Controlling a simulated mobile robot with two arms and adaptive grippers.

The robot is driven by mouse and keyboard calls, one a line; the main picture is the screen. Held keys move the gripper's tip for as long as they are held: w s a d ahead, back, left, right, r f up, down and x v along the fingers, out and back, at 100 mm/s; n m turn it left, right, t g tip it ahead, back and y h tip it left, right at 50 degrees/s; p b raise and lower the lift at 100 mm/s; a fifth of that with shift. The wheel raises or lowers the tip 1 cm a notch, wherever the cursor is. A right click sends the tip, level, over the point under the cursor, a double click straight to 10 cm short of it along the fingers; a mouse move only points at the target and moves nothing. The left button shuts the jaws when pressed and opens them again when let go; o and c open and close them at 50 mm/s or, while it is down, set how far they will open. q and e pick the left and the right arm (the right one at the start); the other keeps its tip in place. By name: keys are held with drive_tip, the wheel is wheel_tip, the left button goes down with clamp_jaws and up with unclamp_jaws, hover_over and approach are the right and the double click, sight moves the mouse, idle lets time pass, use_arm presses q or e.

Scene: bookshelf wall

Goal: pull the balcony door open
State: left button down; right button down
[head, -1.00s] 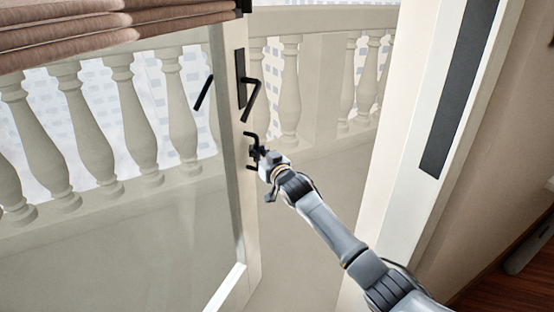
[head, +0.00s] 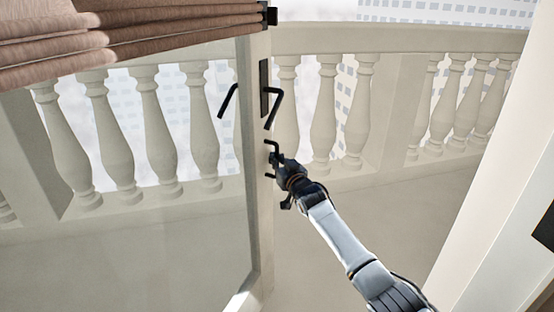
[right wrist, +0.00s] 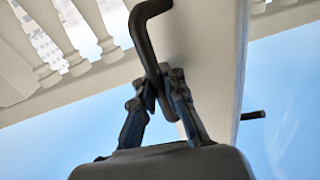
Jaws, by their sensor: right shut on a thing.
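The balcony door (head: 258,210) is a cream-framed glass panel in the left half of the head view. It stands ajar, with a wide gap to the door frame on the right. A black lever handle (head: 271,100) sits on its free edge. In the right wrist view, the fingers of this gripper (right wrist: 160,92) are closed around the bar of the pull handle (right wrist: 143,28), whose top bends towards the door. My left gripper is not in view.
A pale door frame (head: 500,190) stands at the right. A stone balustrade (head: 385,105) runs behind the opening, with open balcony floor (head: 400,220) before it. A folded brown blind (head: 60,45) hangs over the door's upper part.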

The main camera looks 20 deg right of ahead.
drive_tip(key=shift+s+a+f, duration=0.1)
drive_tip(key=shift+a+f, duration=0.2)
drive_tip(key=shift+a, duration=0.05)
drive_tip(key=c, duration=1.7)
unclamp_jaws()
drive_tip(key=shift+a, duration=0.1)
drive_tip(key=shift+r, duration=0.1)
drive_tip(key=shift+r, duration=0.15)
drive_tip(key=shift+s+d, duration=0.1)
drive_tip(key=shift+d, duration=0.1)
drive_tip(key=s, duration=0.4)
drive_tip(key=s+d, duration=0.1)
drive_tip(key=s, duration=0.6)
drive_tip(key=shift+s+d, duration=0.15)
drive_tip(key=shift+s, duration=0.2)
